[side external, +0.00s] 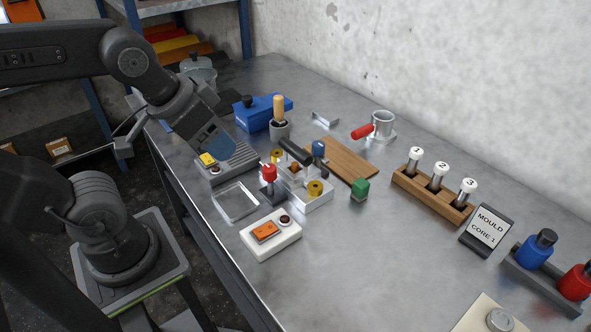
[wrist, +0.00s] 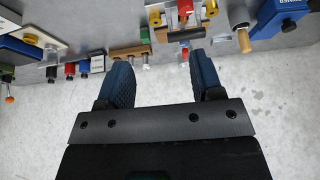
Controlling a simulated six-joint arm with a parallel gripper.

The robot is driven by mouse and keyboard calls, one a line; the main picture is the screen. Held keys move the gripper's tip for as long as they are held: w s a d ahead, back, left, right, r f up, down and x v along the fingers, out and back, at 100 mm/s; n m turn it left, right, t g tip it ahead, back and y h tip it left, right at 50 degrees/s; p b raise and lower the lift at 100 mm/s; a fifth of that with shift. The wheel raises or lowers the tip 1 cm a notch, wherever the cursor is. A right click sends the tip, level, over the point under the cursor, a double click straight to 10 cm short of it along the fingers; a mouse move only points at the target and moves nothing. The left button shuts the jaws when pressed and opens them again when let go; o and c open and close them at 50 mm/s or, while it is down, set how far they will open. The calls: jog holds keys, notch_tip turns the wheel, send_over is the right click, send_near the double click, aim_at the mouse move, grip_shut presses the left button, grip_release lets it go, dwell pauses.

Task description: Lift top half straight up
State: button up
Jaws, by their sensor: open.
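The mould (side external: 312,197) stands mid-table in the side view, a pale metal block with two brass-coloured knobs. Its top half (side external: 291,170) carries a black bar handle (side external: 295,152). A red-handled clamp (side external: 269,174) stands at its front and a blue-handled one (side external: 319,150) behind it; I cannot tell whether they are engaged. In the wrist view the mould (wrist: 184,36) is at the top edge, partly cut off. My gripper (wrist: 160,62) is open and empty, its blue fingers apart. In the side view my gripper (side external: 217,140) is left of the mould, not touching it.
A wooden-handled tool (side external: 279,108) and a blue box (side external: 262,112) stand behind. A grey ribbed block (side external: 238,157) lies near my gripper. A button box (side external: 271,235) and an empty tray (side external: 236,216) are in front. A wooden rack (side external: 405,184) holds numbered cores.

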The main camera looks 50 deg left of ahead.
dwell(0.3)
jog(key=m+g+y, duration=0.3)
jog(key=m+y, duration=0.2)
jog(key=m, duration=1.2)
send_near(295, 148)
jog(key=shift+m, duration=0.3)
jog(key=x, duration=0.6)
jog(key=shift+w+a, duration=0.2)
jog(key=shift+w, duration=0.1)
jog(key=shift+s+x, duration=0.15)
jog(key=shift+x, duration=1.2)
jog(key=shift+s+x, duration=0.1)
jog(key=shift+x, duration=1.3)
jog(key=shift+d+f, duration=0.2)
jog(key=shift+f, duration=0.15)
grip_shut()
